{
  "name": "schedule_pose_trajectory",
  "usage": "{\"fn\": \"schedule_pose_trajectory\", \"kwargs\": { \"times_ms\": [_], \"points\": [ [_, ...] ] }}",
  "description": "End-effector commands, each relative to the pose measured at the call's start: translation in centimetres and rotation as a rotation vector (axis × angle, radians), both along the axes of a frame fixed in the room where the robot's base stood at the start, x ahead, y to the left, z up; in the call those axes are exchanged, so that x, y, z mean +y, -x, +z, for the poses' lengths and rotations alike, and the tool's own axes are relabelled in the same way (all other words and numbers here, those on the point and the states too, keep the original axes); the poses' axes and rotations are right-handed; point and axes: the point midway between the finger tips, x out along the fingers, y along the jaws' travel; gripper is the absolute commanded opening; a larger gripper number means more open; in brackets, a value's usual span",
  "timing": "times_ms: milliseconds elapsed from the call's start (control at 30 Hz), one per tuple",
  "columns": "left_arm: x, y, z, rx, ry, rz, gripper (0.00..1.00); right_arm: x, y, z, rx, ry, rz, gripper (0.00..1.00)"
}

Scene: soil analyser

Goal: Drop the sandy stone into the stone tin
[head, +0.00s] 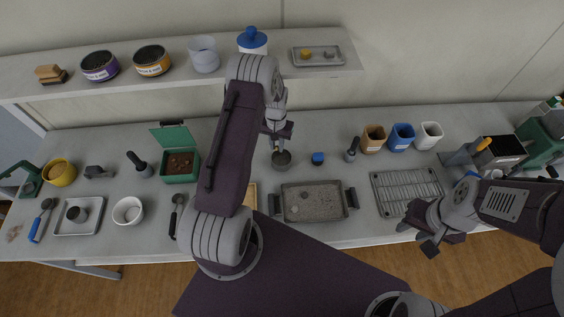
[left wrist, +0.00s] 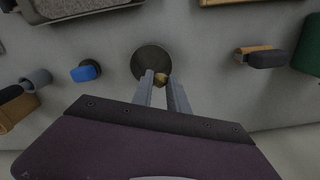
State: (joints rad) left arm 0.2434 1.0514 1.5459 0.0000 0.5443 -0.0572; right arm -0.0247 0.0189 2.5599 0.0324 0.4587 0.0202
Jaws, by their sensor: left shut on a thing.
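The sandy stone (left wrist: 160,79) is a small tan-brown lump between the fingertips of my left gripper in the left wrist view. My left gripper (head: 279,137) is shut on it. The stone tin (left wrist: 148,60) is a dark round tin just beyond the fingertips, and the stone overlaps its near edge in that view. In the head view the tin (head: 281,160) stands on the bench just below my left gripper; the stone cannot be made out there. My right gripper (head: 418,236) is open and empty at the bench's front edge, below the wire rack.
A soil tray (head: 325,207) with dark handles lies in front of the tin. A blue block (head: 317,158) and a dark-handled tool (head: 351,150) stand right of the tin. A green box (head: 181,178) of soil is to the left. The wire rack (head: 405,190) is at right.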

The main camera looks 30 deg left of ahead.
Motion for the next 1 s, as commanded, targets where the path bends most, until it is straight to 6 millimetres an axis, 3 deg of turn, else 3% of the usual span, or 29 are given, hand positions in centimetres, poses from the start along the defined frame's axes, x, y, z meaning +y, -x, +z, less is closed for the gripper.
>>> {"fn": "schedule_pose_trajectory", "kwargs": {
  "times_ms": [33,233,533,567,633,1000],
  "points": [
    [0.0,0.0,-1.3,0.001,0.000,0.000,0.00,0.0,0.0,-1.0,0.000,0.000,0.000,0.36],
    [0.0,0.0,-4.0,0.001,0.000,0.000,0.00,0.0,0.0,-2.9,0.000,0.000,0.000,0.36],
    [0.0,0.0,-4.3,0.000,0.000,0.000,0.00,0.0,0.0,-2.9,0.000,0.000,0.000,0.36],
    [0.0,0.0,-4.3,0.000,0.000,0.000,0.25,0.0,0.0,-2.9,0.000,0.000,0.000,0.36],
    [0.0,0.0,-4.3,0.000,0.000,0.000,0.44,0.0,0.0,-2.9,0.000,0.000,0.000,0.36],
    [0.0,-0.1,-3.8,-0.002,0.000,0.000,0.45,0.0,0.0,-3.2,0.000,0.000,0.000,0.36]
  ]
}}
